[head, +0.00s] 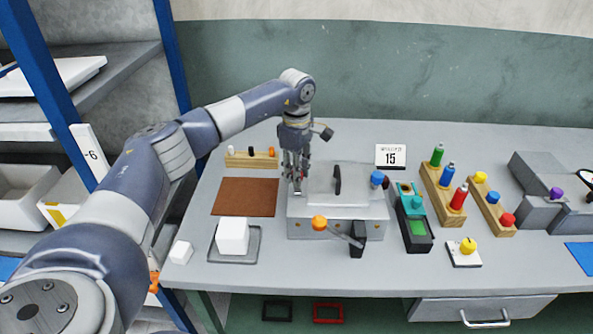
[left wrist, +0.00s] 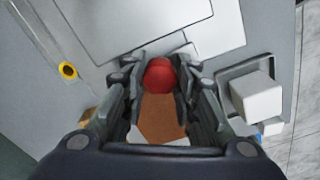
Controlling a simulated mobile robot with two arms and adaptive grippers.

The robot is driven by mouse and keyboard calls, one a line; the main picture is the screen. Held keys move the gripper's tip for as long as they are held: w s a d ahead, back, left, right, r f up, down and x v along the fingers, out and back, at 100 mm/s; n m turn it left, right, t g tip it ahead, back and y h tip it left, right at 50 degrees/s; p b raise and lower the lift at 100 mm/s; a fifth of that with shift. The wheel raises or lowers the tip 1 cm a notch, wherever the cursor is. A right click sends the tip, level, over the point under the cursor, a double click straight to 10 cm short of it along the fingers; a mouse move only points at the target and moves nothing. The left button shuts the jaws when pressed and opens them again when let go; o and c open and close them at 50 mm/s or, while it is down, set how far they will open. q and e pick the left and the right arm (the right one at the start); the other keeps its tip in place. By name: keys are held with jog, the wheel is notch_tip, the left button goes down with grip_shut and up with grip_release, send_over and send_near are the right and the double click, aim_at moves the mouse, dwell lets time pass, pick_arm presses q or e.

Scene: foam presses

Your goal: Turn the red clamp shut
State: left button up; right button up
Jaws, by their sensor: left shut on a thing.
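The grey press (head: 335,226) stands on the bench with a flat lid (head: 345,182) and a dark upright handle (head: 337,180) on it. The red clamp's round knob (left wrist: 160,75) shows in the left wrist view between my fingers, beside the press. My left gripper (head: 296,183) points down at the press's left rear corner; it also shows in the left wrist view (left wrist: 160,88), shut on the red knob. The fingers hide most of the clamp in the head view. A blue knob (head: 377,178) sits at the press's right side. My right gripper is not in view.
A lever with an orange ball (head: 319,222) is at the press's front. Left are a brown mat (head: 245,197) and a white block (head: 232,236) on a tray. A peg rack (head: 252,160) lies behind. Bottle racks (head: 443,190) stand right. The bench front is mostly clear.

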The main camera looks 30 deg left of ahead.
pick_arm(q)
jog(key=n, duration=1.2)
jog(key=shift+p, duration=0.4)
jog(key=n, duration=0.4)
jog(key=shift+n, duration=0.3)
jog(key=o, duration=1.1)
